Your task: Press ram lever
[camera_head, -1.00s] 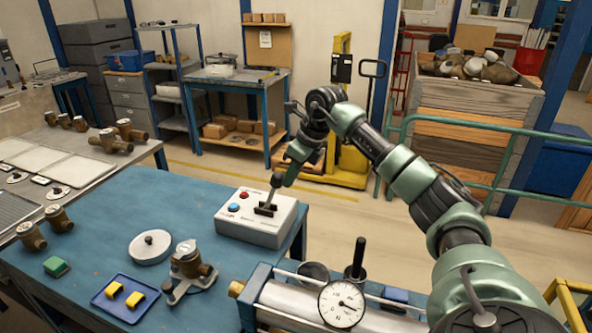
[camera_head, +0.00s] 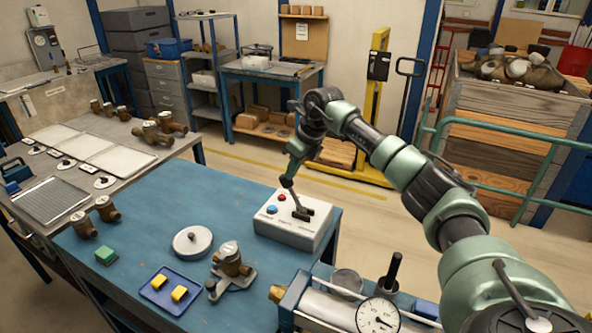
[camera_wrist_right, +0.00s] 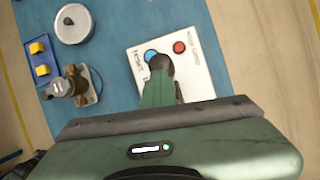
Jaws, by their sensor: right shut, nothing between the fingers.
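A light grey control box (camera_head: 285,232) with a red and a blue button stands at the right end of the blue table. A lever (camera_head: 296,200) rises from a black slot plate on its top and leans left. My right gripper (camera_head: 287,180) is shut with nothing between its fingers, at the upper end of the lever; it appears to touch the knob. In the right wrist view the gripper (camera_wrist_right: 160,75) points at the control box (camera_wrist_right: 194,65), with a dark round end at its tip. The gripper hides most of the lever there. My left gripper is not in view.
A brass meter on a bracket (camera_head: 230,262), a white round lid (camera_head: 192,241), a blue tray (camera_head: 158,293) with yellow blocks and a green block (camera_head: 107,256) lie left of the box. A cylinder with a dial gauge (camera_head: 377,316) and a black upright handle (camera_head: 394,271) stands in front.

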